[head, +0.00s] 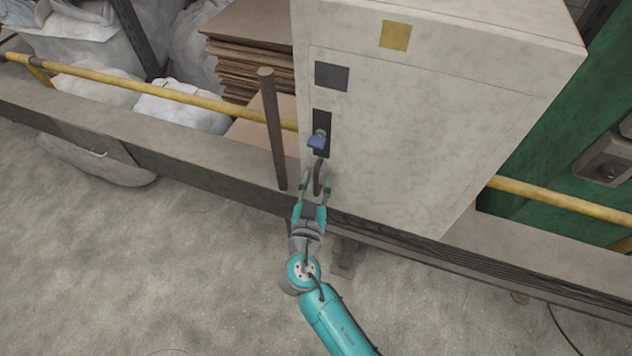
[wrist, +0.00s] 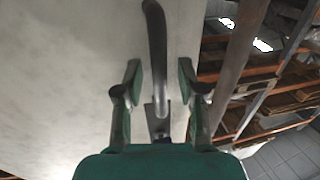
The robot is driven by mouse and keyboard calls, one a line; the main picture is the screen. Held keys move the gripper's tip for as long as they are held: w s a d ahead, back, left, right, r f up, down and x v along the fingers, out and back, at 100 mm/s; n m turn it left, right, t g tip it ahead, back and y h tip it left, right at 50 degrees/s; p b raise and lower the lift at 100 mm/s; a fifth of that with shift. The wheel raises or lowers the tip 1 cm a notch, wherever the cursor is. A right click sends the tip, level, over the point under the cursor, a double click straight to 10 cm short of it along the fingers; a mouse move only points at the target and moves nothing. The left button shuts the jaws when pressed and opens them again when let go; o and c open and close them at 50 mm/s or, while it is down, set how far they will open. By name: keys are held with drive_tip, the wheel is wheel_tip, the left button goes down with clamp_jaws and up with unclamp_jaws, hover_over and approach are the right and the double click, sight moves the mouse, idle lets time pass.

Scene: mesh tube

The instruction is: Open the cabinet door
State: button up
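The pale grey cabinet (head: 440,60) stands in the upper middle of the head view. Its door (head: 400,130) shows as a thin outline on the front face and looks flush. A dark curved handle (head: 318,172) sits low at the door's left edge, below a blue latch piece (head: 317,139) on a black plate. My gripper (head: 315,186) is at the handle. In the wrist view the handle (wrist: 155,50) runs down between the two spread fingers of my gripper (wrist: 160,85), with gaps on both sides. The handle's lower end is close to the palm.
A brown post (head: 273,130) stands just left of the handle. A yellow rail (head: 150,88) and a low beam (head: 130,130) run across, with sacks (head: 185,108) and stacked boards (head: 250,55) behind. The concrete floor (head: 160,260) in front is mostly clear.

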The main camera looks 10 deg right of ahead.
clamp_jaws()
drive_tip(key=shift+s, duration=0.1)
